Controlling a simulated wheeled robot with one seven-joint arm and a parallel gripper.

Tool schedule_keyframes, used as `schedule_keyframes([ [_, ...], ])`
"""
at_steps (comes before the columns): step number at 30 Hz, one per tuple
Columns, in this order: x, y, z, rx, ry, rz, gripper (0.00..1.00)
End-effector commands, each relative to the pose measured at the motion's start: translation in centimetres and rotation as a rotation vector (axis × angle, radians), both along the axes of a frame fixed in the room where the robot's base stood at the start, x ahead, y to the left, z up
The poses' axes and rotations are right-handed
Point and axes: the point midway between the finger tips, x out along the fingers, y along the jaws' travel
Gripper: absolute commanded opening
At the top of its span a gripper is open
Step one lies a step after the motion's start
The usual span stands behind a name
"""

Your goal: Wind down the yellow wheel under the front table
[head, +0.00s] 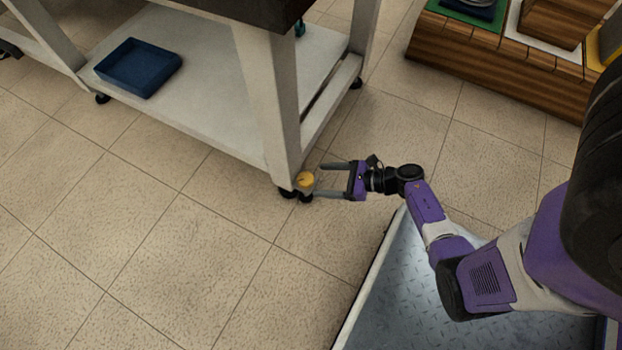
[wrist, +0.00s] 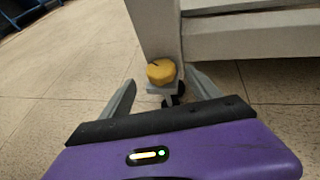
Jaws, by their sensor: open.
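The yellow wheel (head: 305,181) sits low at the foot of the front table's near corner leg (head: 274,95), just above a black caster. In the wrist view the yellow wheel (wrist: 160,71) has a dark mark on its top and stands on a small pale bracket. My gripper (head: 319,180) is open, low over the floor, with its two fingers pointing left at the wheel. In the wrist view my gripper (wrist: 161,86) has one finger on each side of the wheel's line. I cannot tell whether the fingers touch the wheel.
The table's lower shelf (head: 215,125) holds a blue tray (head: 138,67). A wooden stand (head: 480,60) with coloured panels is at the upper right. A metal treadplate (head: 440,290) lies below my arm. Tiled floor (head: 160,230) is clear at the lower left.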

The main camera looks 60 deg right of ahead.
Motion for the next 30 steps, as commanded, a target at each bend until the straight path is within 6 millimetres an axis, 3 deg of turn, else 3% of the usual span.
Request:
schedule_keyframes([
  [9,3.7,1.0,-1.7,0.003,0.000,-0.002,0.71],
  [20,4.2,1.2,-1.8,0.001,0.000,-0.002,0.71],
  [30,4.2,1.1,-1.8,0.001,0.000,-0.003,0.09],
])
